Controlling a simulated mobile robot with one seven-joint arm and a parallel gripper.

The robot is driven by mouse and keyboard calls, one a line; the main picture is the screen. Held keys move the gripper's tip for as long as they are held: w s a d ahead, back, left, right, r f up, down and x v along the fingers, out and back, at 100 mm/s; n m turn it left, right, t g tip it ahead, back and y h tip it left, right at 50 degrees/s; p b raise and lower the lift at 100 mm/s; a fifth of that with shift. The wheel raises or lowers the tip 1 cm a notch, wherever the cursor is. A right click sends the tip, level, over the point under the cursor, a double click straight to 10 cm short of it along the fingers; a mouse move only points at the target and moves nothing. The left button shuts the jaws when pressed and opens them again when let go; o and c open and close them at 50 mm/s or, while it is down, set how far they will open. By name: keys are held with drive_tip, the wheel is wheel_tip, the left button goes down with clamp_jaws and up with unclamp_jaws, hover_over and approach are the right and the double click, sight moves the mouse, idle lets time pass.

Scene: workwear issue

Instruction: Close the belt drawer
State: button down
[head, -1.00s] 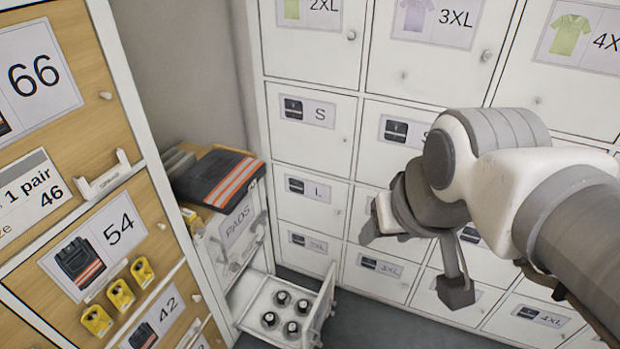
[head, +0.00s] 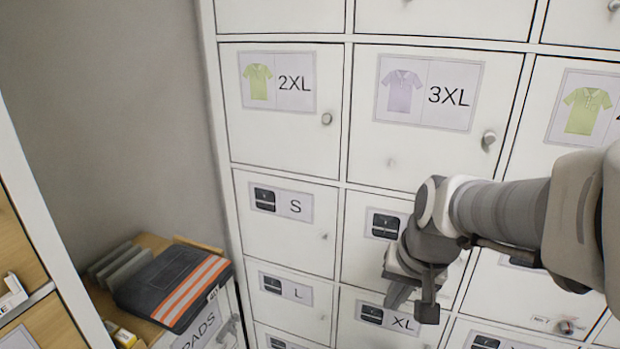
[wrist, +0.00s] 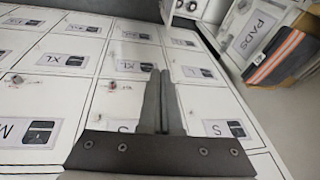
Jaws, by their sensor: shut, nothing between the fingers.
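My gripper (head: 412,300) is in front of the white locker wall, near the XL door (head: 385,318); in the wrist view its fingers (wrist: 168,98) are shut with nothing between them. No drawer in view carries a readable belt label. An open white drawer holding dark round items shows at the top edge of the wrist view (wrist: 187,8), beside the PADS front (wrist: 254,30). It is well apart from the fingers. The head view cuts it off below, showing only part of the PADS front (head: 200,330).
Folded dark trousers with orange stripes (head: 178,287) lie on the low cabinet (head: 142,322). Wooden-fronted drawers (head: 22,235) stand at left. White doors with knobs fill the wall, including the S door (head: 285,238) and 2XL door (head: 275,130).

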drive_tip(key=w+d+f+m+y+b, duration=0.1)
drive_tip(key=w+f+m+y+b, duration=0.2)
drive_tip(key=f, duration=1.3)
drive_tip(key=w+f+m+g+y+b, duration=0.1)
drive_tip(key=w+f+m+b, duration=0.35)
drive_tip(key=f, duration=1.15)
drive_tip(key=w+d+f+m+y+b, duration=0.15)
drive_tip(key=f+m, duration=0.45)
drive_tip(key=f, duration=0.9)
drive_tip(key=s+a+f+m+t+y+b, duration=0.1)
drive_tip(key=a+f+m+b, duration=0.15)
drive_tip(key=f, duration=0.45)
drive_tip(key=a+f+m+y+b, duration=0.1)
drive_tip(key=f+m, duration=0.2)
drive_tip(key=f, duration=0.4)
drive_tip(key=a+r+b+x, duration=0.2)
drive_tip(key=b+x, duration=0.2)
drive_tip(key=x, duration=0.8)
drive_tip(key=shift+w+a+f, duration=0.2)
drive_tip(key=shift+w+f, duration=0.05)
drive_tip(key=shift+w, duration=0.15)
drive_tip(key=shift+w+a, duration=0.1)
drive_tip(key=shift+a, duration=0.05)
